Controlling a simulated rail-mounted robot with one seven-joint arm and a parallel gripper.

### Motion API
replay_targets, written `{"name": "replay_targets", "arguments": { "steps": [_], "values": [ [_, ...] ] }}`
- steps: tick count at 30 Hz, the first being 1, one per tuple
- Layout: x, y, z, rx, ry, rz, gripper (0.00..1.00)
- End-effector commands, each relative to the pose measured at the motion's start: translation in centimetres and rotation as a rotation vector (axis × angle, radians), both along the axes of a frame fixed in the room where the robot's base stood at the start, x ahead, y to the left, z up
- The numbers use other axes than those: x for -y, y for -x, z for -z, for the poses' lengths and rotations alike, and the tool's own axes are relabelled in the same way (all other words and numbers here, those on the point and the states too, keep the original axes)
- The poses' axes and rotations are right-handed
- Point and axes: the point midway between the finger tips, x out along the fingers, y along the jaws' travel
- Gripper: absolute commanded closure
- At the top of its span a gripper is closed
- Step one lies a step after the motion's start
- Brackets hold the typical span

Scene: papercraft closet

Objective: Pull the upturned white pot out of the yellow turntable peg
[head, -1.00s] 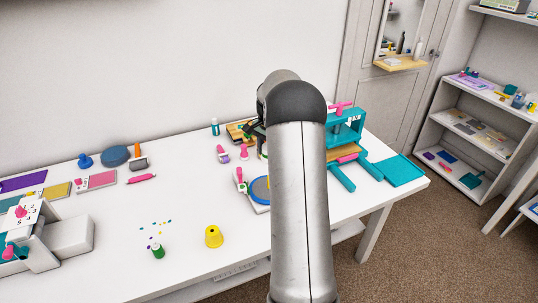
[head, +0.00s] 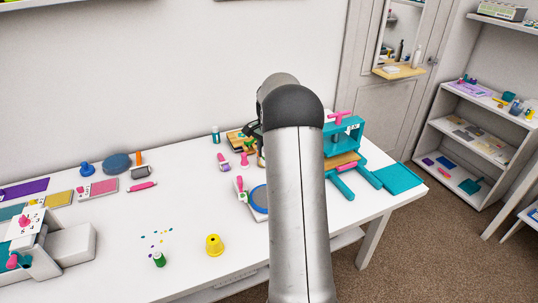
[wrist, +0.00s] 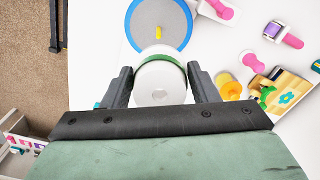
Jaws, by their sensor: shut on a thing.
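A white pot (wrist: 160,82) with a green band sits between the two fingers of my gripper (wrist: 160,68), which is shut on it. In the wrist view the turntable, a grey disc with a blue rim (wrist: 133,31), lies just beyond the pot. Its yellow peg (wrist: 160,33) shows bare, apart from the pot in the picture. The pot's height over the disc is hard to tell. In the head view my arm hides the pot and most of the turntable; the blue rim (head: 258,196) shows at the arm's left edge.
In the head view a teal press (head: 345,140) stands right of my arm.

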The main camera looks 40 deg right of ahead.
Motion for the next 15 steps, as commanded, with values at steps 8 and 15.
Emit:
{"name": "replay_targets", "arguments": {
  "steps": [8,15],
  "values": [
    [0.0,0.0,-0.8,0.001,0.001,0.0,0.7],
    [0.0,0.0,-2.7,0.0,0.001,-0.001,0.7]
  ]
}}
